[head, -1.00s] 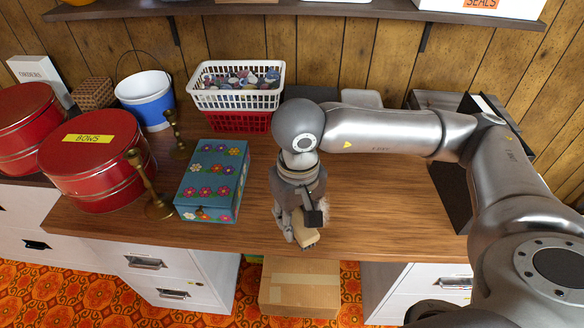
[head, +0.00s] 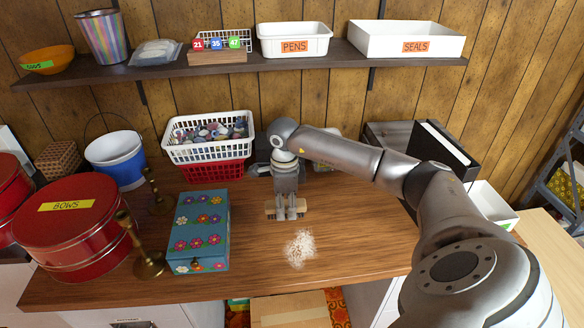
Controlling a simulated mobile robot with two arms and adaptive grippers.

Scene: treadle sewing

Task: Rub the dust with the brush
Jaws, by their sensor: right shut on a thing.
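The dust (head: 300,247) is a pale, speckled patch on the bare wooden desktop (head: 350,240), right of the flowered box. My right gripper (head: 287,212) points down behind the dust, toward the wall. It is shut on the brush (head: 271,209), a small wooden block whose ends show at either side of the fingers. The brush is at or just above the desktop; I cannot tell if it touches. It is apart from the dust, with a small gap of bare wood between. The bristles are hard to make out. My left gripper is not in view.
A blue flowered box (head: 201,230) and brass candlesticks (head: 140,250) stand left of the dust. A red BOWS tin (head: 75,235) is further left. A white basket (head: 210,150) stands behind. The desktop right of the dust is clear. A shelf (head: 260,66) runs above.

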